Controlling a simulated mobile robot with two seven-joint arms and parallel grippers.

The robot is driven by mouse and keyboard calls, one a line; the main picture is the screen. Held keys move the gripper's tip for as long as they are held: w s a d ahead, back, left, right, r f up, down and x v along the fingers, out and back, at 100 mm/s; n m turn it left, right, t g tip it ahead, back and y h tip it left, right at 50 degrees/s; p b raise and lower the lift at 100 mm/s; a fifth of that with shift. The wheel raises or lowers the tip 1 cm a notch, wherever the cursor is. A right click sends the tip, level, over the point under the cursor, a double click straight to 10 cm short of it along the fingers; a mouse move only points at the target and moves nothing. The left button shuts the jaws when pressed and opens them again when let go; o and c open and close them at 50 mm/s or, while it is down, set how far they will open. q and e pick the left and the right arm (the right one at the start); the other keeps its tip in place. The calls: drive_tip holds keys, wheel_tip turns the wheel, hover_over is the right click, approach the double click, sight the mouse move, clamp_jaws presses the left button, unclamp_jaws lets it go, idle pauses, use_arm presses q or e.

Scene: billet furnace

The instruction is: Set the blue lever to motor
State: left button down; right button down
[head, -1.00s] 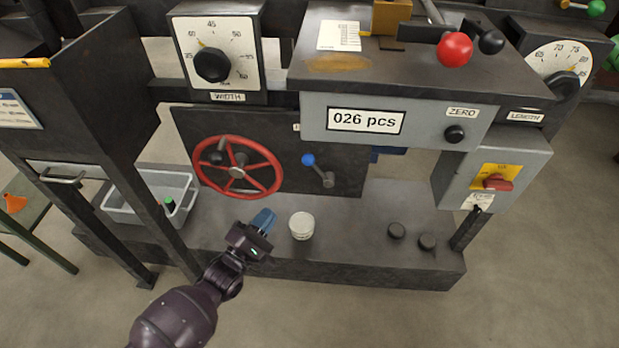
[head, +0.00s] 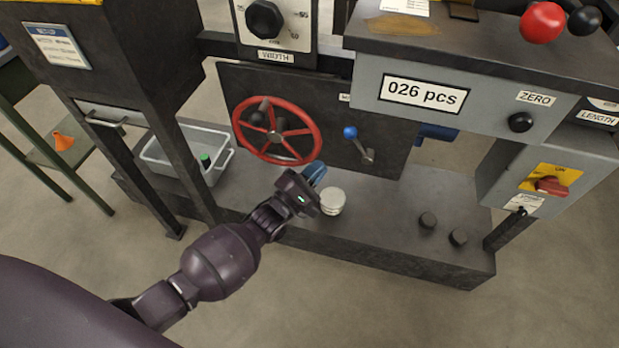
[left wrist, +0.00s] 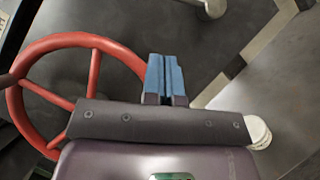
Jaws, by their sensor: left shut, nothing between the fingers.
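The blue lever (head: 350,132) is a grey arm with a blue ball knob on the dark front panel, right of the red handwheel. Its knob points up and left from its hub (head: 368,156). My left gripper (head: 317,171) has blue fingers and is shut and empty. It is below and left of the lever, apart from it, in front of the panel. In the left wrist view the closed fingers (left wrist: 165,78) show beside the wheel's rim. A pale metal end at that view's top edge may be part of the lever. No motor label is readable. My right gripper is out of view.
The red handwheel (head: 277,132) is close left of the lever. A white round tub (head: 332,201) stands on the ledge beside my left gripper. A grey bin (head: 165,160) is at left. The grey counter box (head: 440,95) overhangs at upper right.

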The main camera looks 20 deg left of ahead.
sight(359, 146)
use_arm(q)
drive_tip(key=w+d+r, duration=0.3)
drive_tip(key=w+d, duration=0.1)
drive_tip(key=w, duration=0.1)
drive_tip(key=shift+w+d+r+b, duration=0.15)
drive_tip(key=shift+w+d+b, duration=0.15)
drive_tip(key=shift+b, duration=0.15)
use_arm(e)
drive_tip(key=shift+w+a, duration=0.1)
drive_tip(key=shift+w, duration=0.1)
use_arm(q)
drive_tip(key=shift+r, duration=0.15)
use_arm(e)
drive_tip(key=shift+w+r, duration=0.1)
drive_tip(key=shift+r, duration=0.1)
use_arm(q)
drive_tip(key=shift+d+r+m+p, duration=0.15)
drive_tip(key=shift+m+p, duration=0.25)
drive_tip(key=shift+m, duration=0.1)
